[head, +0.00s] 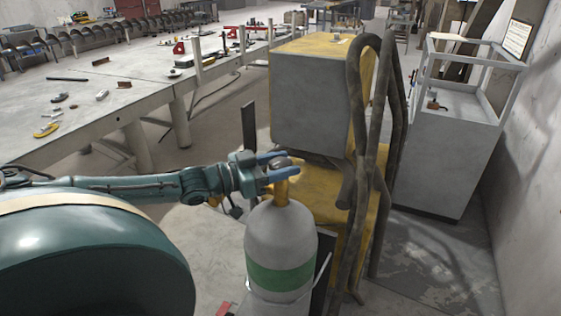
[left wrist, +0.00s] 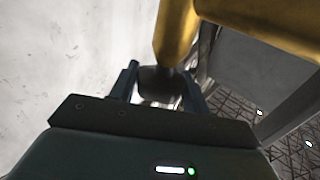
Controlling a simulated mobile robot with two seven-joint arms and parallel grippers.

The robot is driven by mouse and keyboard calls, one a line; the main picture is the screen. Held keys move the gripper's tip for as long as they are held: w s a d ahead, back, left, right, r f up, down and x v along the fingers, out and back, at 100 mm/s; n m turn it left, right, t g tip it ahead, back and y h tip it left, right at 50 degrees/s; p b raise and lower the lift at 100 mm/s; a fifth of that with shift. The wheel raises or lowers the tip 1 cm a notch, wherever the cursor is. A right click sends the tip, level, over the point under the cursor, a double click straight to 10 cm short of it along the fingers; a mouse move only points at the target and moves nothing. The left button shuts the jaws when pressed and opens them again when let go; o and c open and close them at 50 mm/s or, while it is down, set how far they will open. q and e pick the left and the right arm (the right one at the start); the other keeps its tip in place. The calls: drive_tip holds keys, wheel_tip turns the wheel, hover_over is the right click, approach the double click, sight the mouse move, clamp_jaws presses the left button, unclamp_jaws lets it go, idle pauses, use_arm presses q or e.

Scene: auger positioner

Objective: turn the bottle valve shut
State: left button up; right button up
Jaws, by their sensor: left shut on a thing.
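The gas bottle (head: 281,247) is grey with a green band and stands upright in the head view, low and right of centre. A yellow-brass valve stem (head: 281,192) rises from its top, with a small dark grey knob (head: 280,163) above it. My left gripper (head: 281,166) reaches in from the left, its blue fingers on either side of the knob. In the left wrist view the dark knob (left wrist: 158,82) sits between the fingers, below the yellow valve body (left wrist: 176,35). The left gripper is shut on the knob. My right gripper does not show.
A yellow and grey machine (head: 312,100) with thick dark hoses (head: 362,130) stands right behind the bottle. A long workbench (head: 110,97) with tools is at the left. A grey framed cabinet (head: 445,145) stands at the right near the wall. Floor shows between bench and machine.

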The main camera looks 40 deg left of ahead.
sight(281, 161)
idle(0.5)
use_arm(q)
drive_tip(key=o, duration=1)
drive_tip(key=shift+r, duration=5)
